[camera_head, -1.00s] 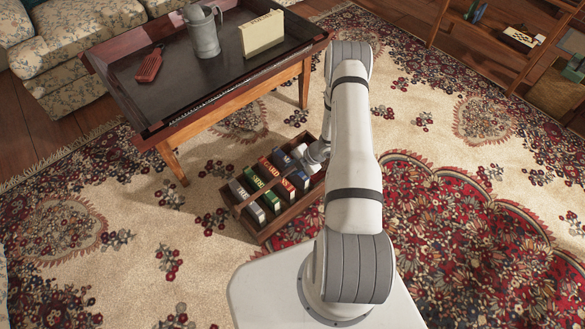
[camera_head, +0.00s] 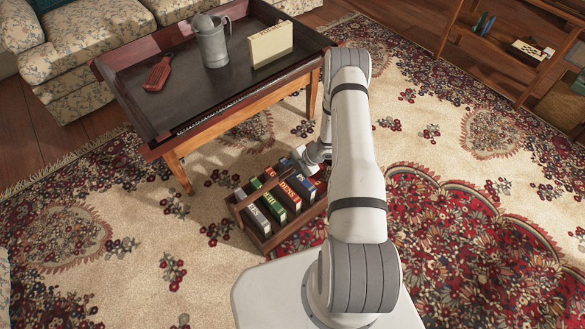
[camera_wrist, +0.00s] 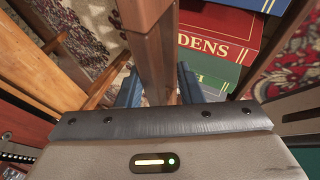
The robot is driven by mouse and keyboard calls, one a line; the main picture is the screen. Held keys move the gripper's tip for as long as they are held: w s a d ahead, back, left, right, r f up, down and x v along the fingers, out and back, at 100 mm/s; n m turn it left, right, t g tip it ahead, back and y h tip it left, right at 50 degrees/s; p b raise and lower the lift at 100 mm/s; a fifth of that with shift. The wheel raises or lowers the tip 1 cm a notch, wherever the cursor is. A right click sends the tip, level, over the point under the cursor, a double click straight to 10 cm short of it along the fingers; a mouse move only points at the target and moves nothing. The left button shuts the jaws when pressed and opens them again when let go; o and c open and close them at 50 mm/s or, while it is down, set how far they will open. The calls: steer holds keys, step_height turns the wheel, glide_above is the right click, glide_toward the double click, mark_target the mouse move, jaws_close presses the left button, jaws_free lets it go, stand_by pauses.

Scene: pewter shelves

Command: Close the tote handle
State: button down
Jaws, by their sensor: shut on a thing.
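The tote (camera_head: 262,238) is an open wooden box on the rug, filled with several upright books. Its wooden handle (camera_head: 262,190) runs lengthwise above the books; its exact angle is hard to tell. My gripper (camera_head: 308,160) is at the far right end of the tote, partly hidden by my arm. In the wrist view the handle (camera_wrist: 150,40) is a brown bar running up from between the two blue fingers of my gripper (camera_wrist: 158,88), which is shut on it. A red book (camera_wrist: 222,28) and a green book (camera_wrist: 212,68) lie just right of the bar.
A sofa (camera_head: 90,50) is behind. Patterned rug (camera_head: 460,150) lies clear at right, before wooden shelving (camera_head: 510,50).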

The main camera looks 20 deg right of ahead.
steer(key=shift+w+d+f, duration=0.1)
steer(key=shift+w+d, duration=0.05)
steer(key=shift+d, duration=0.05)
steer(key=c, duration=1.4)
jaws_free()
steer(key=shift+o, duration=0.2)
steer(key=shift+a, duration=0.1)
steer(key=p+v, duration=0.2)
steer(key=v, duration=0.5)
steer(key=shift+d+r, duration=0.25)
